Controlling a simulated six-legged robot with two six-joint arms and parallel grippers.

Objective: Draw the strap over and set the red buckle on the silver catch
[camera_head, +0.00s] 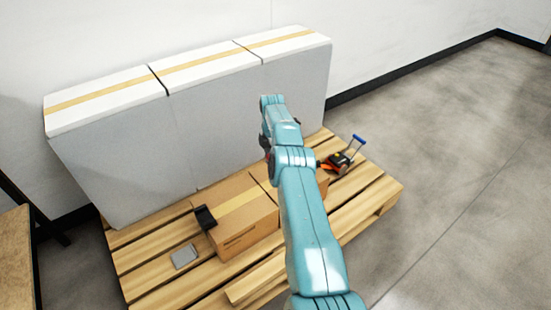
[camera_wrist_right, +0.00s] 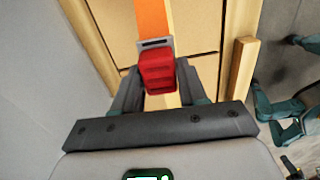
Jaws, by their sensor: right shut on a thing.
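The red buckle (camera_wrist_right: 157,73) sits between the fingers of my right gripper (camera_wrist_right: 155,92), which is shut on it in the right wrist view. A grey slotted piece (camera_wrist_right: 155,43) is at the buckle's far end, and the orange strap (camera_wrist_right: 153,16) runs on from there. In the head view my right arm hides the gripper and buckle. A short orange length of strap (camera_head: 325,165) shows beside the ratchet (camera_head: 340,160) with a blue handle. A flat silver-grey plate (camera_head: 184,256), perhaps the catch, lies on the pallet at left. My left gripper is not in view.
Cardboard boxes (camera_head: 240,209) stand on the wooden pallet (camera_head: 160,283), with a black piece (camera_head: 205,217) at their left edge. Tall white-topped grey blocks (camera_head: 120,165) stand behind them. Open floor (camera_head: 440,150) lies to the right.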

